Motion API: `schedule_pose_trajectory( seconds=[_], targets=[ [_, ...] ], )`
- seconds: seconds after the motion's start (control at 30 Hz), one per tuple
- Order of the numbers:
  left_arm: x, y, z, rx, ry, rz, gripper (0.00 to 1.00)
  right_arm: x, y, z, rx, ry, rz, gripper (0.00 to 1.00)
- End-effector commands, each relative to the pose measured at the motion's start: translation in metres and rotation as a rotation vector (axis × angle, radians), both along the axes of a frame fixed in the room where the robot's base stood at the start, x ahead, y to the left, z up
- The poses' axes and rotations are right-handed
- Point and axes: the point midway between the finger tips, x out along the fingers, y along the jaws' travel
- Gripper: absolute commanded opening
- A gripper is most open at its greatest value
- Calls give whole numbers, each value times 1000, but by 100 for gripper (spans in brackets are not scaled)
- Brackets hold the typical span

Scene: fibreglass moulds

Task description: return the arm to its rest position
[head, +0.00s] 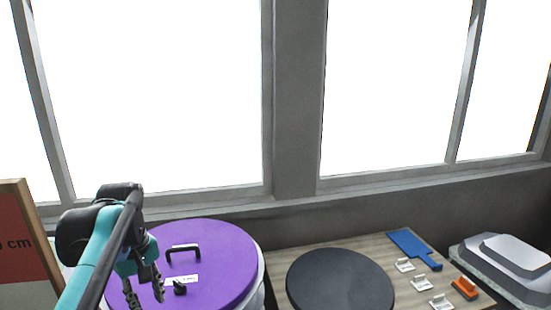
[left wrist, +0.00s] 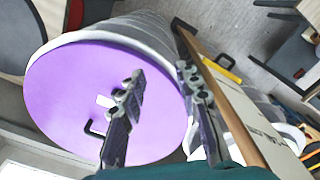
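My left arm comes in from the left in the head view, and its gripper (head: 145,292) is over the left part of a round purple lid (head: 222,250). In the left wrist view the gripper's two fingers (left wrist: 158,82) are spread apart with nothing between them. The purple lid (left wrist: 70,95) lies below them on a pale round drum (left wrist: 140,32). The lid has a black handle (head: 183,249), a white label and a small black knob (head: 180,288). My right gripper is in neither view.
A wooden table (head: 276,268) right of the drum bears a black disc (head: 340,282), a blue board (head: 414,246), several small white brackets and an orange tool (head: 465,288). A grey mould (head: 510,258) is at far right. A framed red board (head: 22,245) stands left. Windows line the back.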

Motion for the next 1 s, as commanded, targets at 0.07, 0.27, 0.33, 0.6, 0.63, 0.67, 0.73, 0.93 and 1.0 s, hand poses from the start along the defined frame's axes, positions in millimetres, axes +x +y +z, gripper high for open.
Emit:
schedule_pose_trajectory(
  seconds=[0.07, 0.27, 0.33, 0.6, 0.63, 0.67, 0.73, 0.93, 1.0],
  targets=[
    [-2, -4, -13, 4, -15, -23, 33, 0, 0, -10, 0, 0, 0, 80],
    [-9, -14, -43, 18, -59, -96, 33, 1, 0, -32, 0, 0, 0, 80],
    [-13, -18, -58, 25, -81, -131, 33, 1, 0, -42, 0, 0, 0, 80],
    [-34, -42, -143, 72, -198, -323, 33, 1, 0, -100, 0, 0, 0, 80],
    [-38, -46, -157, 81, -216, -353, 33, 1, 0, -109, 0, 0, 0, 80],
    [-42, -50, -173, 90, -237, -387, 33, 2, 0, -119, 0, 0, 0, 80],
    [-52, -60, -215, 118, -289, -475, 33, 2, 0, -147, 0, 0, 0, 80],
    [-82, -85, -329, 212, -439, -718, 33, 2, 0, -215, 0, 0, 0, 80],
    [-90, -91, -359, 243, -479, -783, 33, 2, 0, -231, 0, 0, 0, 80]
  ],
)
